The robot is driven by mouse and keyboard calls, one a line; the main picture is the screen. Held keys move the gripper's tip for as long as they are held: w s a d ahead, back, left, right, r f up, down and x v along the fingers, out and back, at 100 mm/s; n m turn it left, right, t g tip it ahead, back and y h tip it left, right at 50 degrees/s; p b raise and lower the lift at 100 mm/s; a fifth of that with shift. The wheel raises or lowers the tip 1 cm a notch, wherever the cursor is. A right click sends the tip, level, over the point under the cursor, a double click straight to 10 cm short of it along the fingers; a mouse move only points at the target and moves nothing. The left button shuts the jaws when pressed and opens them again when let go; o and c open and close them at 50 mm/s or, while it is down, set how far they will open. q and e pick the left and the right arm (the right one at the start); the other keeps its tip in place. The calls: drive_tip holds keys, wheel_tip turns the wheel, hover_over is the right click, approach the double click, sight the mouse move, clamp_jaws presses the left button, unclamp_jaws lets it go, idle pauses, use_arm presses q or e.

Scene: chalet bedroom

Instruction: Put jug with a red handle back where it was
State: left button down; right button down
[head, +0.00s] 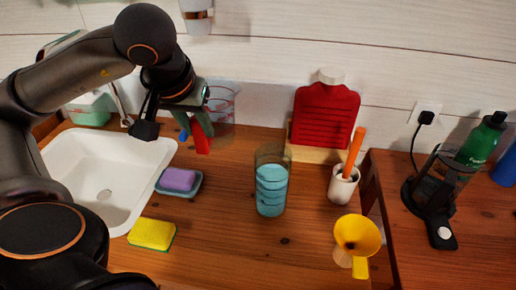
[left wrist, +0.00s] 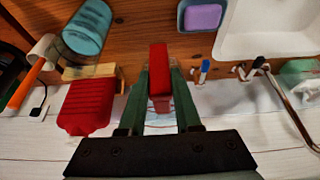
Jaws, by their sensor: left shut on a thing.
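The clear jug (head: 222,98) with red markings is at the back of the wooden counter, right of the sink, partly hidden behind my left gripper. Its red handle (head: 201,140) points toward the front. My left gripper (head: 196,122) is shut on the red handle. In the left wrist view the handle (left wrist: 159,62) sits between the two green fingers (left wrist: 160,88); the clear body is hard to make out there. I cannot tell whether the jug touches the counter. My right gripper is not in view.
A glass of blue liquid (head: 271,192) stands mid-counter. Left are a white sink (head: 70,170), a purple soap on a dish (head: 179,180) and a yellow sponge (head: 152,235). Right are a red ribbed object (head: 325,118), a white cup (head: 342,186) and a yellow funnel (head: 357,236).

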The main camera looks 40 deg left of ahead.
sight(228, 121)
use_arm(q)
drive_tip(key=w+f, duration=0.1)
drive_tip(key=w, duration=0.1)
drive_tip(key=w+f, duration=0.1)
drive_tip(key=w, duration=0.2)
drive_tip(key=w+f+p, duration=0.1)
drive_tip(key=w, duration=0.1)
drive_tip(key=shift+w+f, duration=0.15)
drive_tip(key=shift+w, duration=0.2)
drive_tip(key=w+f, duration=0.6)
drive_tip(key=f, duration=0.3)
drive_tip(key=shift+f, duration=0.3)
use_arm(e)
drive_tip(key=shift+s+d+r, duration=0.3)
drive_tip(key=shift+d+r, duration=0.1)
use_arm(q)
drive_tip(key=shift+f, duration=0.25)
drive_tip(key=c, duration=0.6)
unclamp_jaws()
drive_tip(key=shift+r, duration=0.1)
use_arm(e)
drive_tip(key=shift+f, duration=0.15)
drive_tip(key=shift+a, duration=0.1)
